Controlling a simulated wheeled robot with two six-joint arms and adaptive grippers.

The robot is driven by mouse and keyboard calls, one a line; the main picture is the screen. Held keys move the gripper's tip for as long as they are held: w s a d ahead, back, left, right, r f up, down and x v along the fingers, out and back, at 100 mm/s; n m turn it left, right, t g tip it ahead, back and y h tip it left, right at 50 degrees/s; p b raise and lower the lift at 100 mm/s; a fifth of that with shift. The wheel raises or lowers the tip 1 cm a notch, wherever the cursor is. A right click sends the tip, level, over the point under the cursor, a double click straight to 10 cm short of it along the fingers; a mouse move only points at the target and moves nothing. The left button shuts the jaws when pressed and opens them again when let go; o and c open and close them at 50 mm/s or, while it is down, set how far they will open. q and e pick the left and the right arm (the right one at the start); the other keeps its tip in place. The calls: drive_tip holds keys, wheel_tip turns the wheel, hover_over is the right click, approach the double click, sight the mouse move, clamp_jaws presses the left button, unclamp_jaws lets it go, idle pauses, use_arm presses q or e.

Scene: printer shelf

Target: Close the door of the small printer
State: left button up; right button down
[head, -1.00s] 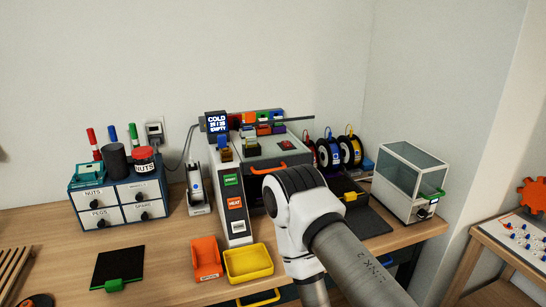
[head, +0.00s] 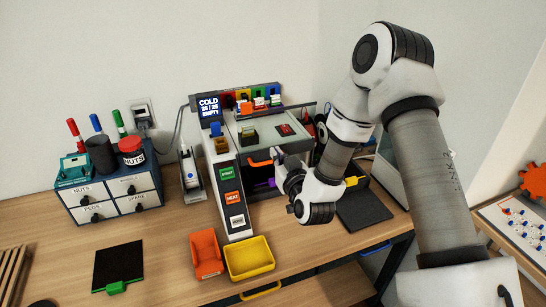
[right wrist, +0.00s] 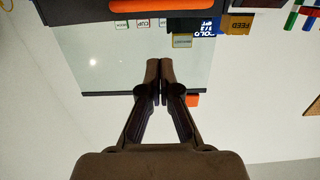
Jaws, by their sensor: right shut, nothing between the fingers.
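The printer (head: 229,204) with the lit COLD screen (head: 208,106) stands at the middle of the bench. It has a glass panel (head: 268,121) and an orange handle (head: 260,163). In the right wrist view, the glass panel (right wrist: 90,65) lies beyond my fingers, with an orange bar (right wrist: 140,5) at the top edge. My right gripper (head: 279,164) is shut and empty in front of the printer, near the orange handle. I cannot tell whether it touches anything or how far the door stands open. My left gripper is out of view.
A blue drawer unit (head: 108,197) stands at the left. An orange bin (head: 206,254) and a yellow bin (head: 250,258) sit in front of the printer. A dark mat (head: 118,264) lies at the front left. My right arm hides much of a glass-sided box at the right.

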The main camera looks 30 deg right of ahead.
sight(266, 150)
drive_tip(key=w+f, duration=0.1)
drive_tip(key=w+f+p, duration=0.1)
drive_tip(key=f, duration=0.2)
drive_tip(key=shift+w+d+p, duration=0.25)
drive_tip(key=shift+w+p, duration=0.1)
drive_tip(key=shift+w, duration=0.05)
drive_tip(key=shift+s+r, duration=0.1)
wheel_tip(266, 150, down, 12)
drive_tip(key=b, duration=1)
drive_tip(key=shift+r, duration=0.1)
